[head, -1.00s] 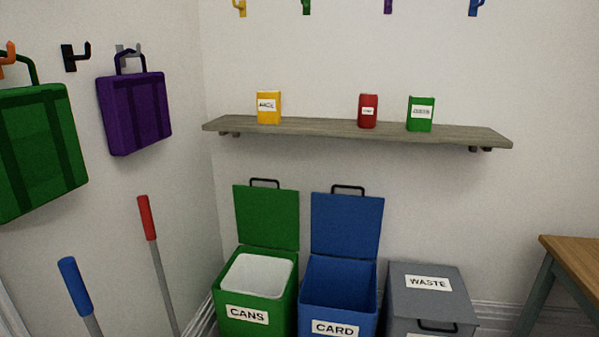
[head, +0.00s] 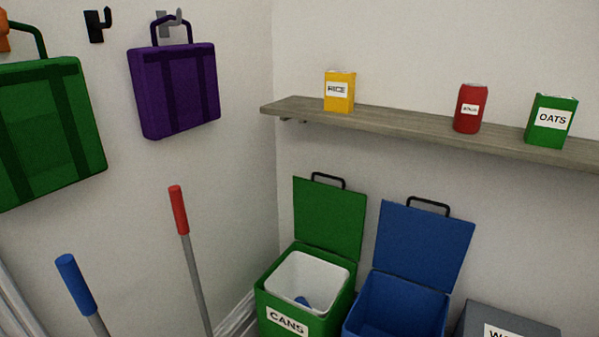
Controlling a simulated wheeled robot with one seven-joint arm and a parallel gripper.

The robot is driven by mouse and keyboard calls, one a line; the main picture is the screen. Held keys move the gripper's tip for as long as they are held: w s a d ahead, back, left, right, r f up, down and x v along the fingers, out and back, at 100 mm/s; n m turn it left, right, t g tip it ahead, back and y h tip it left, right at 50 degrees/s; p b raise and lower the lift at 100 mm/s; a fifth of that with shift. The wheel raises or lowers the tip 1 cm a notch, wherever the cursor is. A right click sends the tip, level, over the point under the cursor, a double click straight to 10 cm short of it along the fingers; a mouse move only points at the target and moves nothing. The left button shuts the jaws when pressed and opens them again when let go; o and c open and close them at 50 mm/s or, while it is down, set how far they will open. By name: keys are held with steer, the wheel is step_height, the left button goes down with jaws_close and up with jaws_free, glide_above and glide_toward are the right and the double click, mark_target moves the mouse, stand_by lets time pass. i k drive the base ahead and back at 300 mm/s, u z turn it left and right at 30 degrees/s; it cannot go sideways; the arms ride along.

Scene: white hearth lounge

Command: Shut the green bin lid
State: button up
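The green bin (head: 350,306), labelled CANS, stands at the bottom centre of the head view. Its green lid (head: 328,218) is open and stands upright behind the bin's mouth, with a black handle (head: 328,180) at its top edge. A white liner (head: 307,280) shows inside, with a small blue thing (head: 302,301) in it. My gripper is not in view.
A blue bin (head: 398,308) with its blue lid (head: 424,246) open stands close on the right, then a grey bin (head: 505,318). A shelf (head: 400,122) runs above. Red-gripped (head: 178,210) and blue-gripped (head: 75,284) poles stand left, below hanging bags (head: 175,85).

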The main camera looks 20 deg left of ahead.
mark_target(331, 218)
steer(key=u, duration=0.9)
steer(key=i, duration=0.8)
steer(key=u, duration=0.9)
